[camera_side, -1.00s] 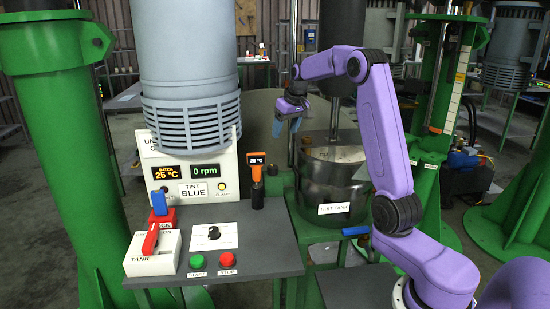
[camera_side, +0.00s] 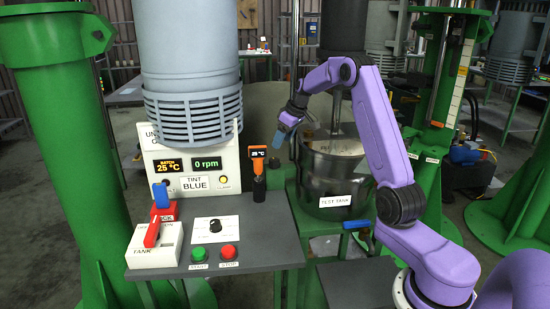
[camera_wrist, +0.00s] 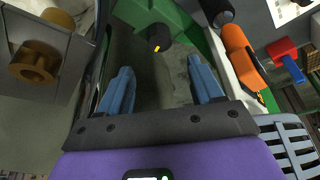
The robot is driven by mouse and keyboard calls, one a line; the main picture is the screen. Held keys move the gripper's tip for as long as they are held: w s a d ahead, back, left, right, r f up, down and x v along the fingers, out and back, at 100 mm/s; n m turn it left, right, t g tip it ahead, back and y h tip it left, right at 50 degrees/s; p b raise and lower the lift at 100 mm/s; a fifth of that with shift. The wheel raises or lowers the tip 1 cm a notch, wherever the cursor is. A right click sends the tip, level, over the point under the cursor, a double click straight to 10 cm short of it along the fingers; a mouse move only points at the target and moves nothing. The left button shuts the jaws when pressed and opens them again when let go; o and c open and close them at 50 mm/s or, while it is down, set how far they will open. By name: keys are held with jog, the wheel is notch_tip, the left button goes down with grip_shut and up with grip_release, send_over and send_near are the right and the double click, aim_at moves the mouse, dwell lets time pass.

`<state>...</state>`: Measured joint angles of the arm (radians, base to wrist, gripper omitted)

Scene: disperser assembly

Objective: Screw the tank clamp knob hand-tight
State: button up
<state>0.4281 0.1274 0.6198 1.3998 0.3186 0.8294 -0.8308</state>
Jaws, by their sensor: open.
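In the wrist view, a black knob (camera_wrist: 158,38) with a yellow mark sits beside green metal, ahead of my fingertips and roughly centred between them. My gripper (camera_wrist: 162,80) is open and empty, its two blue fingers spread, with a gap between them and the knob. In the side view, my gripper (camera_side: 281,137) points down just left of the steel test tank (camera_side: 318,180).
An orange-topped handheld device (camera_side: 257,152) stands near my gripper on the grey control panel (camera_side: 265,230); it also shows in the wrist view (camera_wrist: 240,55). A shaft (camera_side: 336,112) reaches down into the tank. A brass-coloured fitting (camera_wrist: 35,62) is at the left of the wrist view.

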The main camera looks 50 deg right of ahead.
aim_at(274, 159)
jog(key=x, duration=0.9)
jog(key=c, duration=1.1)
